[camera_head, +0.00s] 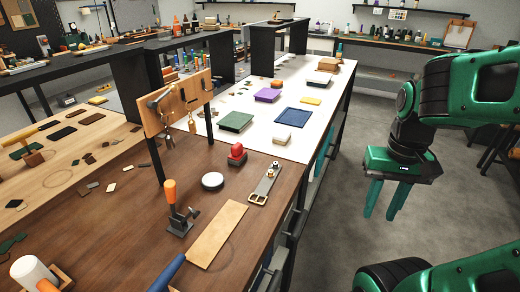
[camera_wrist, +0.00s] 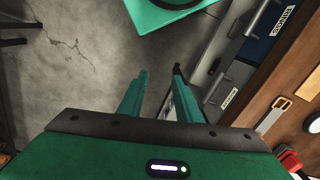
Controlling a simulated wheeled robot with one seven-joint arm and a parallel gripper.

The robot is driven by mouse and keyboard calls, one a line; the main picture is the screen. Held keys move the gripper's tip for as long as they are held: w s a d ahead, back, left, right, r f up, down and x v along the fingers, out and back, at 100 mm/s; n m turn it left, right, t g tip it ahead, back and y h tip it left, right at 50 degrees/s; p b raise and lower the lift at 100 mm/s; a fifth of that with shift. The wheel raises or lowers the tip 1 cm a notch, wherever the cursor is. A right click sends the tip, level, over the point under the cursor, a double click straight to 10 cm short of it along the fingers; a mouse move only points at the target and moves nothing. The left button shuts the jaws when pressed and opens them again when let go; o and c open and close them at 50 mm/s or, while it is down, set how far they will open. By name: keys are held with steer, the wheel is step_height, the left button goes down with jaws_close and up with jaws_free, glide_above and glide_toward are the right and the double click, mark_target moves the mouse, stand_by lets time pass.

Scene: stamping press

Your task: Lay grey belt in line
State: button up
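The grey belt (camera_head: 268,179) is a short strap with a brass buckle at its near end. It lies flat on the brown workbench near the right edge, slanting away from me. In the wrist view the belt (camera_wrist: 268,121) shows at the right, buckle upward. My gripper (camera_head: 384,201) hangs over the floor, right of the bench and apart from the belt. Its two green fingers point down, spread with nothing between them. In the wrist view the fingers (camera_wrist: 160,95) also stand apart and empty.
A tan board (camera_head: 217,236), an orange-handled press (camera_head: 175,213), a white disc (camera_head: 213,181) and a red-topped object (camera_head: 237,154) surround the belt on the bench. A wooden tool rack (camera_head: 177,103) stands behind. Drawers (camera_wrist: 225,98) line the bench side. The floor at right is clear.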

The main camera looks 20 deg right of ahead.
steer(key=shift+o, duration=0.7)
steer(key=shift+d, duration=0.15)
step_height(320, 180, up, 3)
steer(key=m, duration=0.2)
glide_above(269, 178)
steer(key=shift+r, duration=0.2)
steer(key=shift+f, duration=3.55)
steer(key=shift+r, duration=0.15)
steer(key=c, duration=0.6)
steer(key=shift+o, duration=0.2)
